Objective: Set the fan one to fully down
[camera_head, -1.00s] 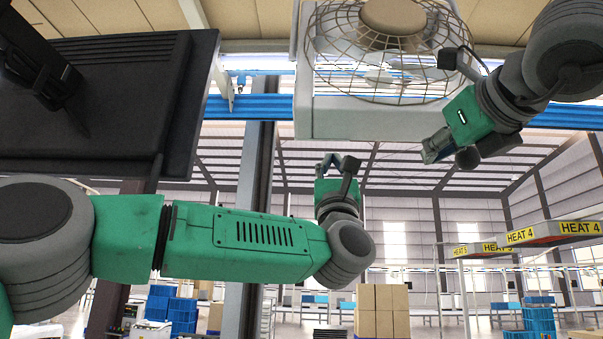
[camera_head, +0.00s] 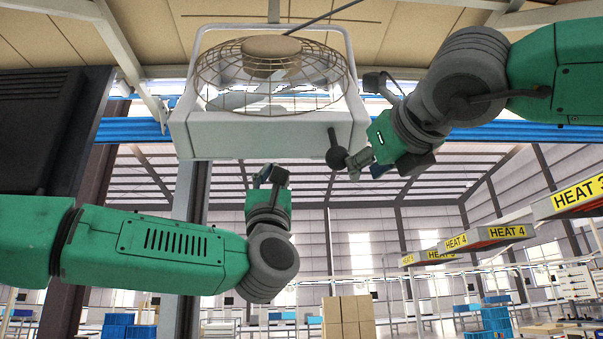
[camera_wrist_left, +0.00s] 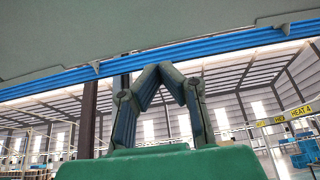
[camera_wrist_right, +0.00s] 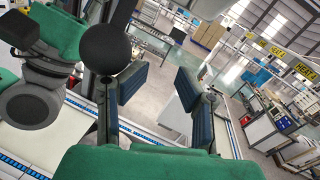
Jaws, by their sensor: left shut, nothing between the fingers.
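The fan (camera_head: 205,130) hangs overhead, with a white housing and a round wire cage. A dark lever with a black ball knob (camera_head: 337,158) is at the right side of the housing, ball end low. My right gripper (camera_head: 362,168) is just right of the knob, fingers apart. In the right wrist view the knob (camera_wrist_right: 105,50) appears by the left finger, outside the gap between the open fingers (camera_wrist_right: 160,85); contact cannot be told. My left gripper (camera_head: 270,174) is below the housing, its fingertips together and empty in the left wrist view (camera_wrist_left: 160,68).
A blue beam (camera_head: 470,138) runs behind the fan. A dark panel (camera_head: 40,130) stands at the left. Yellow-labelled HEAT signs (camera_head: 507,231) hang at the right. Cardboard boxes (camera_head: 348,318) are far below. Air below the fan is mostly open.

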